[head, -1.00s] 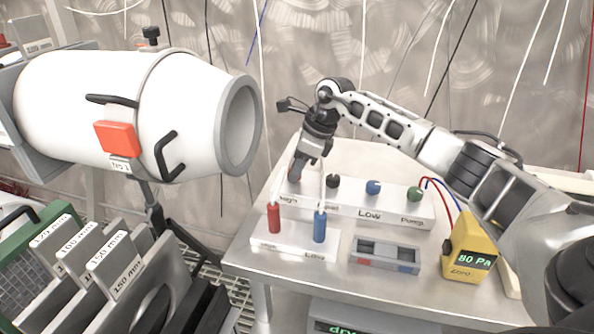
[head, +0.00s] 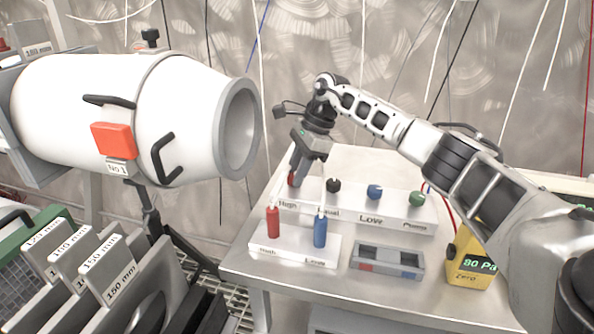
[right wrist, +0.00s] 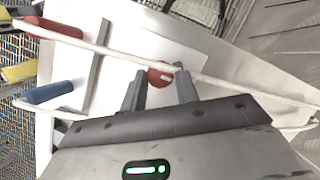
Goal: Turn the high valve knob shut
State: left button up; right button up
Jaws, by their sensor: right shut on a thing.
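The high valve knob (right wrist: 159,73) is red and sits at the left end of the white valve block (head: 372,219), above the label "High". My right gripper (right wrist: 161,80) comes down on it from above, its two fingers shut on either side of the knob in the right wrist view. In the head view my right gripper (head: 296,176) hides most of the knob. A pale hose crosses in front of the fingers in the wrist view. My left gripper is not in view.
Black (head: 333,186), blue (head: 374,191) and green (head: 416,199) knobs stand to the right on the block. Red (head: 273,221) and blue (head: 320,231) hose plugs stand in front. A yellow gauge (head: 468,258) reads 80 Pa. A white cylinder (head: 80,110) is at left.

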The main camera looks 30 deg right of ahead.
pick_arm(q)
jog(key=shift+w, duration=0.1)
pick_arm(e)
jog(key=o, duration=1)
jog(key=shift+c, duration=0.2)
pick_arm(q)
jog(key=shift+p, duration=0.4)
pick_arm(e)
jog(key=v, duration=1.6)
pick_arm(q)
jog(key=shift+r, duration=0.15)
